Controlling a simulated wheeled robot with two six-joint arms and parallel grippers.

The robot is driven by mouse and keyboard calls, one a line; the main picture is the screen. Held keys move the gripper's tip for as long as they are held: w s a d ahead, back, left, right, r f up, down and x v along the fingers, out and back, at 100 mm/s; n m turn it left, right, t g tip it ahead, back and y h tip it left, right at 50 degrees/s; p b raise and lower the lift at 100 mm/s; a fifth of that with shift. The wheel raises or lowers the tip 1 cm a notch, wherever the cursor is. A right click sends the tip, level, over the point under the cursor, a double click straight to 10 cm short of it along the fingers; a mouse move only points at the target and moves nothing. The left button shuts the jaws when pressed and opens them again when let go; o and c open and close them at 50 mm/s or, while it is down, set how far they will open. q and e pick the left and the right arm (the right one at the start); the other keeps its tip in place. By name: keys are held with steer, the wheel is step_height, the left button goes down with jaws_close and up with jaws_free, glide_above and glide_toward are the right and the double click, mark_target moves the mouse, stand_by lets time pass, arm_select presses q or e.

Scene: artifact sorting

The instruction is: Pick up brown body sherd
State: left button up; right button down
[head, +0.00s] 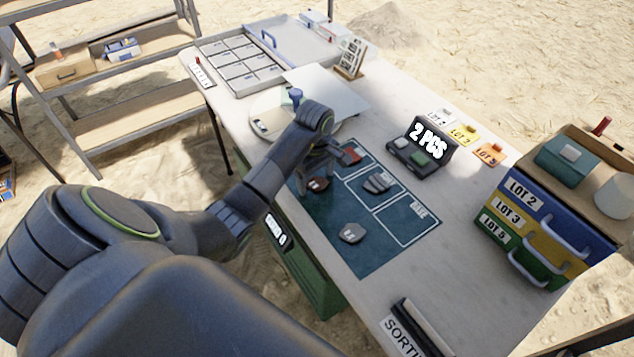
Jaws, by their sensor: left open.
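A dark brown sherd (318,184) with a small pale label lies on the blue-green mat (342,262), near its left edge. My left gripper (320,169) is open and points down just above and around this sherd, partly hiding it. I cannot tell whether the fingers touch it. A reddish piece (353,154) shows just right of the gripper, at the mat's far end. My right gripper is not in view.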

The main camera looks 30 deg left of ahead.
arm_select(q)
steer(key=c, duration=1.1)
